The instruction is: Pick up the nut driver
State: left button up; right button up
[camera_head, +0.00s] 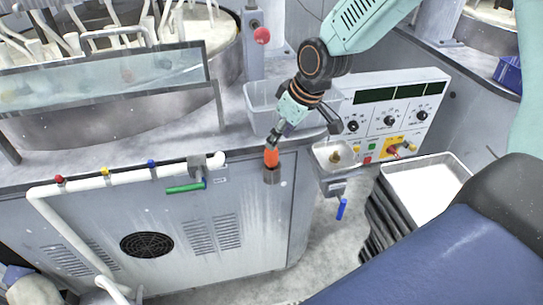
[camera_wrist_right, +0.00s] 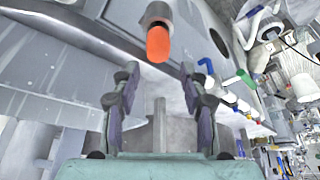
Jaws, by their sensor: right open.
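The nut driver with an orange handle (camera_head: 271,157) stands upright in a small grey cylindrical holder (camera_head: 271,175) on the front of the machine's cabinet, just below the worktop edge. Its shaft is hidden in the holder. My right gripper (camera_head: 280,134) comes down from above and is close over the top of the handle. In the right wrist view the two fingers of my right gripper (camera_wrist_right: 159,82) are spread apart, with nothing between them. The orange handle (camera_wrist_right: 158,43) lies just beyond the fingertips, roughly centred between them. My left gripper is not in view.
A control panel (camera_head: 385,115) with dials stands right of the gripper. A white bin (camera_head: 262,98) is close behind it. A small metal bowl (camera_head: 326,153) and a blue handle (camera_head: 341,210) are at right. A green-handled valve (camera_head: 185,187) and white pipe are left on the cabinet front.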

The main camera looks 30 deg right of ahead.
aim_at(276, 151)
jog(key=b+x, duration=0.2)
jog(key=x, duration=0.3)
jog(key=shift+d+f, duration=0.15)
jog(key=shift+f, duration=0.05)
jog(key=shift+w+f+b, duration=0.4)
jog(key=shift+f, duration=0.1)
jog(key=shift+s+r, duration=0.1)
jog(key=shift+s+r, duration=0.1)
jog(key=shift+s, duration=0.05)
jog(key=shift+c, duration=1.4)
grip_shut()
